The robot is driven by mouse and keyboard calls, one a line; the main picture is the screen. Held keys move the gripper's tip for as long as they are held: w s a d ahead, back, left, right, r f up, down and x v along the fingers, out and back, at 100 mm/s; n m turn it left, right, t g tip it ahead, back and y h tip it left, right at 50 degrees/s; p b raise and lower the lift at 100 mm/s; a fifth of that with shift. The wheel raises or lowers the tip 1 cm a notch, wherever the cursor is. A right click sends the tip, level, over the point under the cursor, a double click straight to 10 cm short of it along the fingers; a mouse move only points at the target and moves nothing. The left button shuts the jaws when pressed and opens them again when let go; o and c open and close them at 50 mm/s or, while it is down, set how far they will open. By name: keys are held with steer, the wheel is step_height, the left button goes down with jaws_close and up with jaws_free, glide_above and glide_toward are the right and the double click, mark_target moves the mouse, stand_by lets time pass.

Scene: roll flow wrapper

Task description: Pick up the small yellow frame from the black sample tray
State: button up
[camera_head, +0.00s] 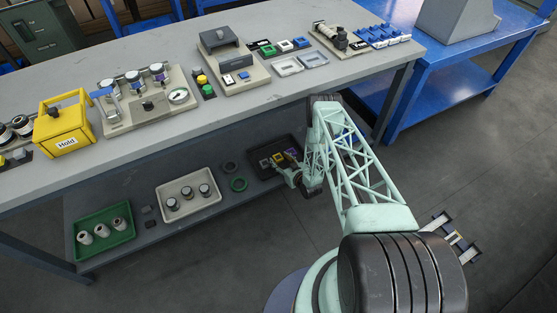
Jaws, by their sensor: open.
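The black sample tray (258,147) lies on the lower shelf below the bench, right of the centre. Several small frames lie in it: a pale one (264,163) at the left, the small yellow frame (278,158) in the middle and a purple one (291,152) at the right. My gripper (285,170) is open at the tray's front side, close to the yellow and purple frames. It looks empty. My gripper and arm hide the tray's right front part. I cannot tell whether the fingers touch a frame.
A beige tray (163,212) with several rollers and a green tray (78,245) stand further left. Dark floor (500,140) is open at the right.

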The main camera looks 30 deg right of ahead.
mark_target(280, 160)
steer(key=shift+s+a+f, duration=0.1)
steer(key=shift+s+f, duration=0.05)
steer(key=shift+f, duration=0.05)
steer(key=shift+c, duration=0.5)
steer(key=shift+f, duration=0.1)
steer(key=c, duration=0.7)
steer(key=shift+s, duration=0.1)
steer(key=shift+c, duration=0.2)
steer(key=shift+r, duration=0.45)
step_height(280, 160, up, 10)
steer(key=p, duration=0.3)
steer(key=shift+w+f, duration=0.2)
steer(key=shift+f, duration=0.05)
